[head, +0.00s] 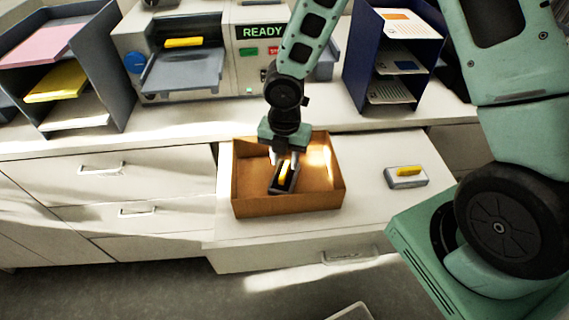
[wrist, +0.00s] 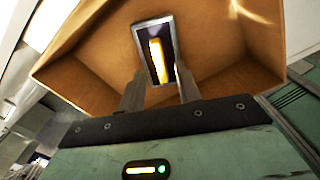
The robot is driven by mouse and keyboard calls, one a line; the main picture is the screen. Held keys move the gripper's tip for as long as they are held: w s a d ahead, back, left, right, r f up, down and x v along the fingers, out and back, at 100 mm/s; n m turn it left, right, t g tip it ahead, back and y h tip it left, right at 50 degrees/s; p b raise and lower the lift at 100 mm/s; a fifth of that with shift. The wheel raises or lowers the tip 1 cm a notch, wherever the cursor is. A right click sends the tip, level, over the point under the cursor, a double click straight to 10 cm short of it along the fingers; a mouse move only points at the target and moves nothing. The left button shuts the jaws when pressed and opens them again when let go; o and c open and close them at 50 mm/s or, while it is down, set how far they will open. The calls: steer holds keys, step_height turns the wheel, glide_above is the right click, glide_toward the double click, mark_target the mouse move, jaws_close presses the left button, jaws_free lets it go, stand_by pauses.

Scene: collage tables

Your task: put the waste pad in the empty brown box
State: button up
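The open brown box (head: 285,204) stands on the pulled-out white surface below the counter. Inside it lies a dark pad with a pale rim and a yellow handle (head: 285,177), tilted in the head view. The pad also shows in the wrist view (wrist: 150,52), against the brown box floor (wrist: 105,62). My gripper (head: 283,158) points down into the box, right above the pad. In the wrist view its two fingers (wrist: 160,80) stand apart, with a gap on both sides of the yellow handle. No other object shows in the box.
A light grey pad with a yellow handle (head: 407,178) lies right of the box.

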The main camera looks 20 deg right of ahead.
mark_target(285, 169)
step_height(285, 169, up, 8)
steer(key=s+a+r+m, duration=0.3)
steer(key=s+r+m, duration=0.3)
steer(key=s+m, duration=0.4)
steer(key=s+a+r+m, duration=0.3)
steer(key=s+r+m, duration=0.2)
steer(key=s+m, duration=0.5)
steer(key=shift+a+r+y, duration=0.15)
steer(key=shift+r+y, duration=0.15)
steer(key=shift+r, duration=0.05)
steer(key=shift+s, duration=0.1)
step_height(285, 169, down, 11)
steer(key=b, duration=1)
steer(key=shift+r, duration=0.2)
